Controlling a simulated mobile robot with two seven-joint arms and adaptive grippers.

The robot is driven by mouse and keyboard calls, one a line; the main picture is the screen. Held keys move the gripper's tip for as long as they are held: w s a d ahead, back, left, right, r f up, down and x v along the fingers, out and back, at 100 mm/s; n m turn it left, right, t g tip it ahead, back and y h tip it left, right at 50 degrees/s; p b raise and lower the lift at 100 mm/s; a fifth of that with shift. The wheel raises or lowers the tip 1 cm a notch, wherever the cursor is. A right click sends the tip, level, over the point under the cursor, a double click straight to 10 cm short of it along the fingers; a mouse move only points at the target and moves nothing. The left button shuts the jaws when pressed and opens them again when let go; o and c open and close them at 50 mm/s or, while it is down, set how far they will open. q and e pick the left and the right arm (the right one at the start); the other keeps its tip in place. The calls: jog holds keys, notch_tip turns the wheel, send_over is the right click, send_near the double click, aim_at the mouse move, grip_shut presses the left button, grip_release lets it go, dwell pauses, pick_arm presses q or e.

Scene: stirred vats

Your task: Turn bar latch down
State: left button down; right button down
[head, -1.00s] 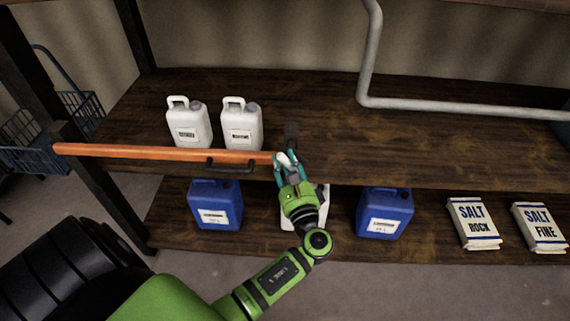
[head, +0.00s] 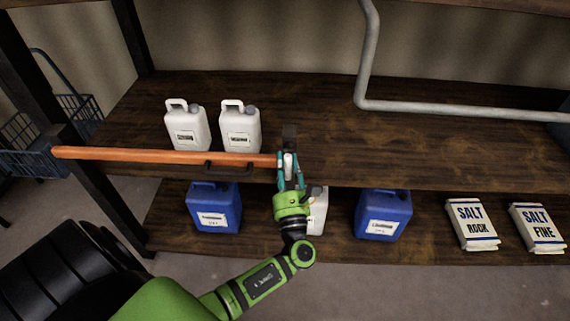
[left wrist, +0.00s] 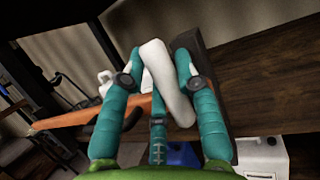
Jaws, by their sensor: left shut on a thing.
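The orange bar (head: 165,155) runs across the front of the middle shelf, from the left post to a dark block (head: 289,133). The white bar latch (head: 288,161) is at its right end, by the dark block. My left gripper (head: 290,166) is shut on the latch. In the left wrist view the latch (left wrist: 166,84) lies between my teal fingers, and it leans with its top to the left. The orange bar (left wrist: 62,118) shows behind on the left. Fingers cover part of the latch. My right gripper is not in view.
A black handle (head: 229,169) sits on the bar. Two white jugs (head: 240,133) stand behind it. Blue jugs (head: 382,213), a partly hidden white jug (head: 318,212) and salt bags (head: 471,224) are on the lower shelf. A grey pipe (head: 450,110) crosses the right; the shelf's middle is clear.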

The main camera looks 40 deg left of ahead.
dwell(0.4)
pick_arm(q)
jog(key=c, duration=0.9)
grip_release()
jog(key=v, duration=1.2)
jog(key=shift+a+f, duration=0.1)
